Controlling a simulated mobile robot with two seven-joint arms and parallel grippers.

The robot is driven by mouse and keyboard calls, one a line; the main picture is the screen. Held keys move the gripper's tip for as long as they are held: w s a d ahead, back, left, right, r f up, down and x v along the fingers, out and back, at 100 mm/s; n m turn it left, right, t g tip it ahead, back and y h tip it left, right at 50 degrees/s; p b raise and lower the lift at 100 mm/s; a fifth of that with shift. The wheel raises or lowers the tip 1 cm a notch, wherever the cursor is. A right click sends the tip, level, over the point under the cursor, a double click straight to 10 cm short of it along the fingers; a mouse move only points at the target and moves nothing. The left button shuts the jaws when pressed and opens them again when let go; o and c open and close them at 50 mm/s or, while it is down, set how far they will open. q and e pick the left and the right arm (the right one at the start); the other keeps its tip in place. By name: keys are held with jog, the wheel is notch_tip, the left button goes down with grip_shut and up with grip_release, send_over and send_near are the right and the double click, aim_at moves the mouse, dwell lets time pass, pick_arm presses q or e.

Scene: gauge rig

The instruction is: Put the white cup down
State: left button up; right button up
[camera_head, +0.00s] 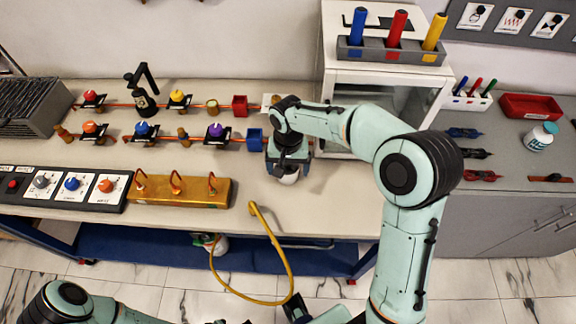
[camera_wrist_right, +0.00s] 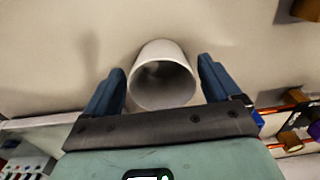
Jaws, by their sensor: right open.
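The white cup (camera_head: 289,178) is on the pale worktop, at the right end of the rig, below the blue block. In the right wrist view the cup (camera_wrist_right: 162,76) shows its round open mouth towards the camera. My right gripper (camera_head: 287,168) is over the cup from above and hides much of it in the head view. In the right wrist view its two blue fingers (camera_wrist_right: 162,85) stand apart, one on each side of the cup, with gaps showing between. Of my left arm, parts show at the bottom edge of the head view; its jaws cannot be made out clearly.
A blue block (camera_head: 254,139) and a red block (camera_head: 240,105) stand left of the gripper. A brass hook base (camera_head: 180,191) lies nearer the front edge. A white cabinet (camera_head: 378,85) rises behind right. A yellow hose (camera_head: 272,240) hangs over the front edge.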

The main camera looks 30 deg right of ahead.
jog(key=shift+r, duration=0.15)
jog(key=shift+r, duration=0.3)
notch_tip(320, 180, up, 11)
jog(key=shift+r+p, duration=0.1)
jog(key=shift+p, duration=0.8)
jog(key=shift+r, duration=0.15)
